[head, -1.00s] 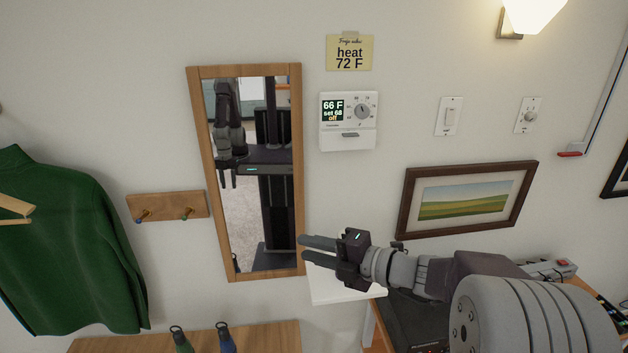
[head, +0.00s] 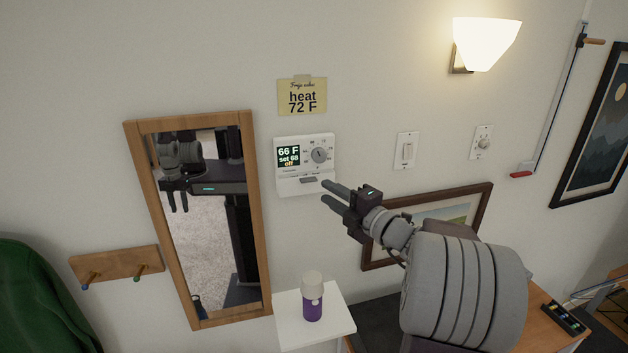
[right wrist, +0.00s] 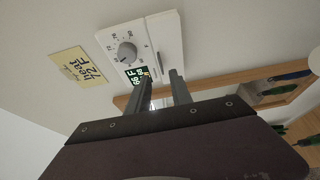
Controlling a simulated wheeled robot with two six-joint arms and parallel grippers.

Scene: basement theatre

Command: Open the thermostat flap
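The white thermostat (head: 322,140) is on the wall right of the mirror. Its display reads 66 F, set 68, off, with a round dial beside it. The flap (head: 290,186) is the lower front part with a grey handle and looks closed. My right gripper (head: 325,191) is open and empty, its fingertips just right of and below the flap; I cannot tell whether they touch it. The right wrist view shows the thermostat (right wrist: 150,42) beyond the two parted fingers (right wrist: 160,78). My left gripper shows only as a reflection in the mirror (head: 178,196), hanging with fingers apart.
A yellow note (head: 302,97) reads heat 72 F above the thermostat. A wood-framed mirror (head: 250,215) hangs to its left. A picture (head: 470,205) hangs behind my right arm. A switch (head: 406,150) is to the right.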

